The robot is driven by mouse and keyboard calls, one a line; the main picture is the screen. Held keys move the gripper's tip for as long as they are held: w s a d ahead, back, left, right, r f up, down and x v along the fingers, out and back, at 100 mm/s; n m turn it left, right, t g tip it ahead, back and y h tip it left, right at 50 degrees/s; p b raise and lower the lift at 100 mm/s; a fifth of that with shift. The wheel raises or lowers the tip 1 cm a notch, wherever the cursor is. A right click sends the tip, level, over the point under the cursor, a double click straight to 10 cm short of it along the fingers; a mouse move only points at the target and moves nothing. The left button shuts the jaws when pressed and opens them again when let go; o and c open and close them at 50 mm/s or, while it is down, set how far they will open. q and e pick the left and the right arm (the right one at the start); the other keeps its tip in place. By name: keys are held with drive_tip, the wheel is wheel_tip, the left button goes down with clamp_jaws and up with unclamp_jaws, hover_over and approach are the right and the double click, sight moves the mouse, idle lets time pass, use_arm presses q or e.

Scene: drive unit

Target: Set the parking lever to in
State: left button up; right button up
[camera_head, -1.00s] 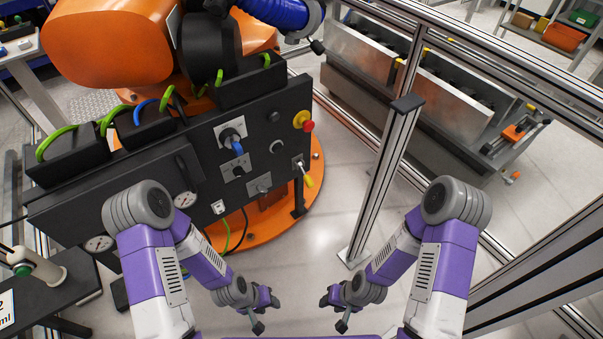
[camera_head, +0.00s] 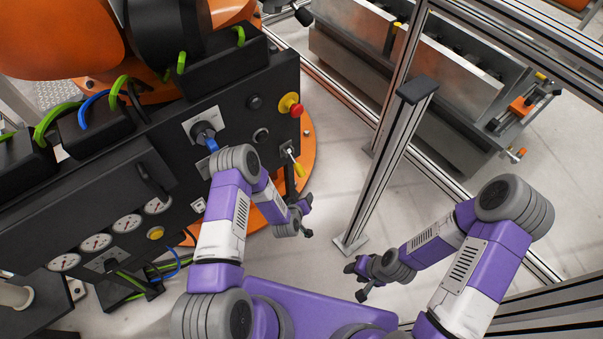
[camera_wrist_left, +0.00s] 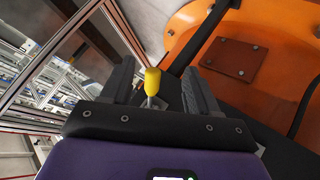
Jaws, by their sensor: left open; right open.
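The parking lever, a thin metal stem with a yellow grip (camera_head: 299,169), sticks out from the lower right of the black control panel (camera_head: 228,143). My left gripper (camera_head: 307,216) is open and empty, just below the lever in the head view, with a gap between them. In the left wrist view the yellow grip (camera_wrist_left: 152,81) shows between the two open fingers of my left gripper (camera_wrist_left: 158,85). My right gripper (camera_head: 357,281) is open and empty, away from the panel at the lower right.
A red emergency knob (camera_head: 291,105) and a blue-handled rotary switch (camera_head: 205,135) sit on the panel above the lever. An aluminium post (camera_head: 385,165) stands to the right. An orange robot base (camera_head: 304,150) lies behind the panel. Clear floor lies between panel and post.

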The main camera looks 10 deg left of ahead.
sight(299, 174)
use_arm(q)
drive_tip(key=w+a+n+t+y+b, duration=0.1)
drive_tip(key=w+t, duration=0.1)
drive_tip(key=w+a+f+n+t+y+b, duration=0.1)
drive_tip(key=w+t+y, duration=0.1)
drive_tip(key=w+a+f+n+t+y+b, duration=0.1)
drive_tip(key=w+t, duration=0.1)
drive_tip(key=t, duration=0.1)
drive_tip(key=shift+w+f+n+y, duration=0.25)
drive_tip(key=shift+w+n+y, duration=0.1)
drive_tip(key=shift+n+y, duration=0.05)
drive_tip(key=shift+w+r, duration=0.1)
drive_tip(key=shift+w, duration=0.1)
drive_tip(key=b+x, duration=0.3)
drive_tip(key=x, duration=0.4)
drive_tip(key=shift+w+a+r, duration=0.1)
drive_tip(key=shift+r, duration=0.05)
clamp_jaws()
